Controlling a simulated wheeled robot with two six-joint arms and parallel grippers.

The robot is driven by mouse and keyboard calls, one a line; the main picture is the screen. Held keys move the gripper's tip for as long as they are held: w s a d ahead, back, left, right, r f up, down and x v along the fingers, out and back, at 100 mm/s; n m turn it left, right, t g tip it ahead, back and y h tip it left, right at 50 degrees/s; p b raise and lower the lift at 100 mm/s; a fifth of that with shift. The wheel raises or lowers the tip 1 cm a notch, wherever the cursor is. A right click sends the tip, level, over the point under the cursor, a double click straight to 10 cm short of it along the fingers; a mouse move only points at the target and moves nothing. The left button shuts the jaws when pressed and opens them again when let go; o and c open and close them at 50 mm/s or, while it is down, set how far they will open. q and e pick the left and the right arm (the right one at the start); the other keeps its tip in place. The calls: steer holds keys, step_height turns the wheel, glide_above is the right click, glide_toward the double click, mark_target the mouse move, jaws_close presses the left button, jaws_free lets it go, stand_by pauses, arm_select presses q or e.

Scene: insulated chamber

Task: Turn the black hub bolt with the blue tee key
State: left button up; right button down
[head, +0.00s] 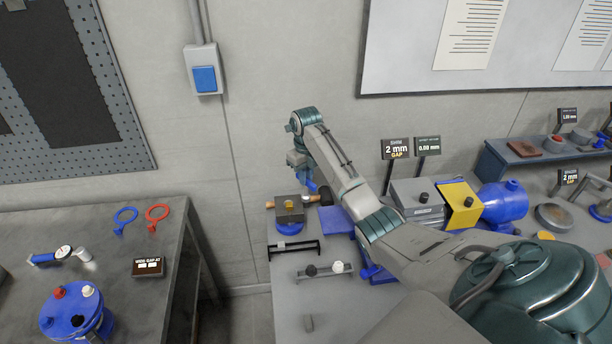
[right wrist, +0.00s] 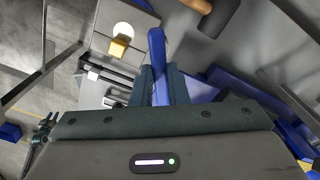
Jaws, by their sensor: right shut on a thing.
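My right gripper (head: 303,172) is at the back of the right table, in front of the wall. It is shut on a blue bar, which looks like the blue tee key (right wrist: 157,50); the fingers hide part of its shape. In the head view a bit of its blue (head: 308,184) shows below the fingers. Two black bolt heads stand apart from the gripper, to its right: one on a grey block (head: 424,197) and one on a yellow block (head: 468,202). I cannot tell which is the hub bolt. My left gripper is not in view.
A grey block with a gold cube (head: 289,205) sits just below the gripper, with a wooden handle (head: 272,205) beside it. A black rack (head: 293,249) and a bar with black and white knobs (head: 325,275) stand nearer. A blue motor (head: 503,203) is at the right.

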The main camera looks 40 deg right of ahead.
steer(key=c, duration=1.6)
jaws_free()
steer(key=shift+r, duration=0.1)
steer(key=shift+r, duration=2.45)
